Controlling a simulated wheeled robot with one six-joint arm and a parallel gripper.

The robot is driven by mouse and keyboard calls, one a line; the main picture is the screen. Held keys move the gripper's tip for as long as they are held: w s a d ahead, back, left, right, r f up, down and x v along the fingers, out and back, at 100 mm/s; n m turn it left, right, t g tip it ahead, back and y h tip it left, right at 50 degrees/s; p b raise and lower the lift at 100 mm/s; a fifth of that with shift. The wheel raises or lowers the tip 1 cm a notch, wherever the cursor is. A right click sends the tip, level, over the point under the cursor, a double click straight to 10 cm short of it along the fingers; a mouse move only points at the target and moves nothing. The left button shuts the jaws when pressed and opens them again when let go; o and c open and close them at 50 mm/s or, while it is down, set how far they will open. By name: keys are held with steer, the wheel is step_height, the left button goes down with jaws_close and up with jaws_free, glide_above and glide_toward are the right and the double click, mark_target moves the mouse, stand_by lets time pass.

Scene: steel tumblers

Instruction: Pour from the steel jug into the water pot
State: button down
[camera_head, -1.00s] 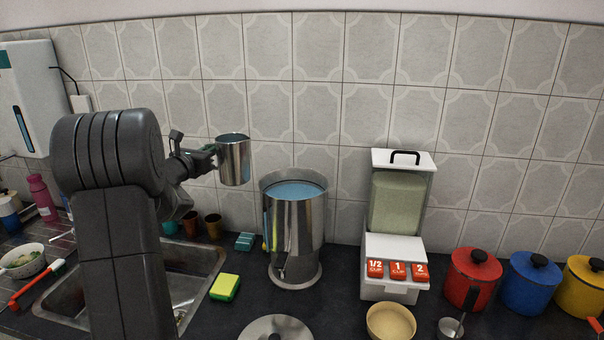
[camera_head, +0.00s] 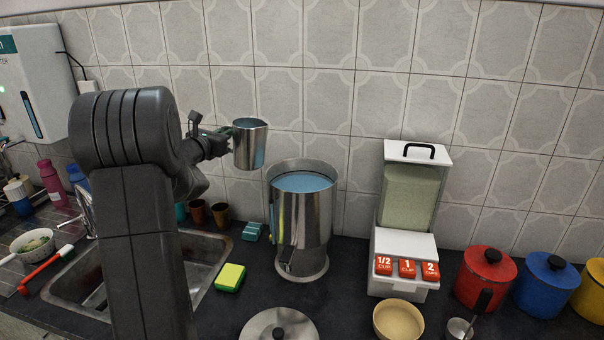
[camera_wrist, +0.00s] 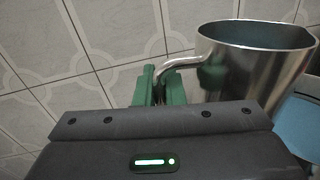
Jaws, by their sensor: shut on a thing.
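The steel jug (camera_head: 250,146) is in the air, left of and above the water pot. My gripper (camera_head: 222,135) is shut on its handle; the wrist view shows the green fingers (camera_wrist: 160,86) around the handle of the jug (camera_wrist: 254,66). The jug looks upright or nearly so. The water pot (camera_head: 303,225) is a tall open steel vessel with a tap low on its front, holding bluish water near its rim. In the wrist view a bluish area that looks like the pot's water (camera_wrist: 302,125) shows below right of the jug. I cannot tell how full the jug is.
A grain dispenser (camera_head: 408,225) stands right of the pot, with a beige bowl (camera_head: 398,320) in front. A steel lid (camera_head: 279,327) lies in front of the pot. A sponge (camera_head: 230,277) and the sink (camera_head: 208,262) are to the left. The tiled wall is close behind.

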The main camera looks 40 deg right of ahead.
mark_target(239, 121)
steer(key=shift+s+d+r+m+p, duration=0.15)
steer(key=shift+s+d+r+m, duration=0.25)
steer(key=shift+m, duration=0.3)
steer(key=shift+s+d+r+m+p, duration=0.15)
steer(key=shift+s+d+r+m, duration=0.2)
steer(key=shift+m, duration=0.35)
steer(key=shift+s+d+r+m+y+p, duration=0.2)
steer(key=shift+s+d+r+m+p, duration=0.1)
steer(key=shift+s+r+m+p, duration=0.25)
steer(key=shift+s+d+r+m+y+p, duration=0.25)
steer(key=shift+r+m+p, duration=0.1)
steer(key=shift+r, duration=0.35)
steer(key=shift+s+d+f, duration=0.1)
steer(key=shift+s+f, duration=0.05)
steer(key=shift+f, duration=0.05)
steer(key=shift+d, duration=0.1)
steer(key=shift+s+d+r+m, duration=0.1)
steer(key=shift+s+m, duration=0.1)
steer(key=shift+m, duration=0.2)
steer(key=shift+s+d+r+m+y, duration=0.25)
steer(key=shift+s+d+m+y, duration=0.1)
steer(key=shift+s+d+m, duration=0.45)
steer(key=shift+s+d+r+m+t+y+b, duration=0.2)
steer(key=shift+s+d+m, duration=0.25)
steer(key=shift+m, duration=0.5)
steer(key=shift+s+d+r+m+t+y+b, duration=0.1)
steer(key=shift+s+d+m+y, duration=0.15)
steer(key=shift+s+m, duration=0.5)
stand_by(1.6)
steer(key=shift+w, duration=0.25)
